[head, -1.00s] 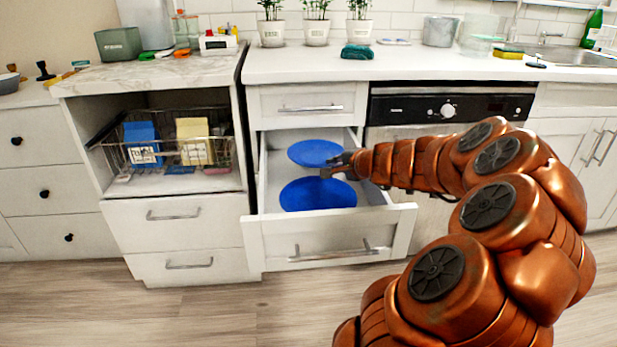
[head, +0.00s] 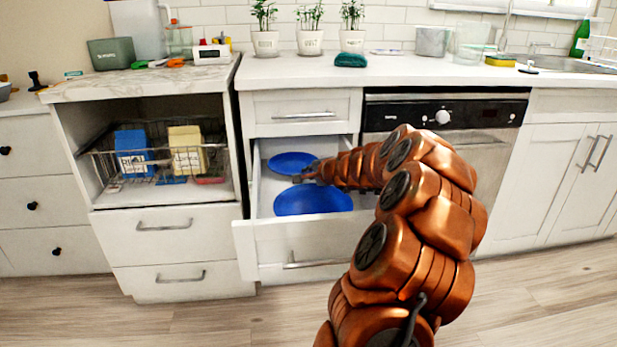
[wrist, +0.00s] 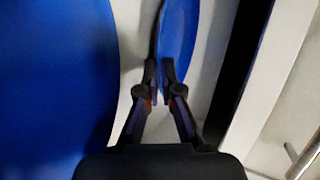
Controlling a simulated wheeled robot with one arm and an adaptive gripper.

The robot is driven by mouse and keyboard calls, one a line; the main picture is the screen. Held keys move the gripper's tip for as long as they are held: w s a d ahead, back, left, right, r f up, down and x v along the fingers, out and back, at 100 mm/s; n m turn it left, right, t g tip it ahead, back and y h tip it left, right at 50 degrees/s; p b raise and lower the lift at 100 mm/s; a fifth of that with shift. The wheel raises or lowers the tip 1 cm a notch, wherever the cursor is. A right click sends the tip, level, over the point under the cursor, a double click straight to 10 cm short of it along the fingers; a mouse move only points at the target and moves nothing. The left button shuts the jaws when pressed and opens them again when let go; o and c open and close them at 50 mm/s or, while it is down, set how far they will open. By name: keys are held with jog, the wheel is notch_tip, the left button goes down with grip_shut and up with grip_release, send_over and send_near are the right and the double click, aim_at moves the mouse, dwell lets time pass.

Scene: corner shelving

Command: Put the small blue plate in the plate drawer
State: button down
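The small blue plate (head: 290,161) is at the back left of the open drawer (head: 300,240) in the head view. My gripper (head: 312,172) is at its right front edge. In the wrist view my gripper (wrist: 160,72) has its fingertips close together on the rim of the small blue plate (wrist: 177,38). A larger blue plate (head: 313,201) lies in the front of the drawer; it fills the left of the wrist view (wrist: 50,90). I cannot tell whether the small plate touches the drawer floor.
A shut drawer (head: 304,113) and the counter (head: 420,72) are just above the open drawer. The dishwasher (head: 470,140) stands to the right. A wire basket (head: 105,165) with boxes sits in the open shelf at left.

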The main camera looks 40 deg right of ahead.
jog(key=shift+w+d+f, duration=0.1)
jog(key=shift+w+f, duration=0.2)
jog(key=shift+f, duration=0.2)
jog(key=shift+r, duration=0.1)
jog(key=c, duration=1.6)
grip_release()
jog(key=p+v, duration=0.3)
jog(key=v, duration=0.7)
jog(key=shift+r, duration=0.25)
jog(key=shift+s+r+p, duration=0.3)
jog(key=shift+s+p, duration=0.1)
jog(key=shift+s, duration=0.45)
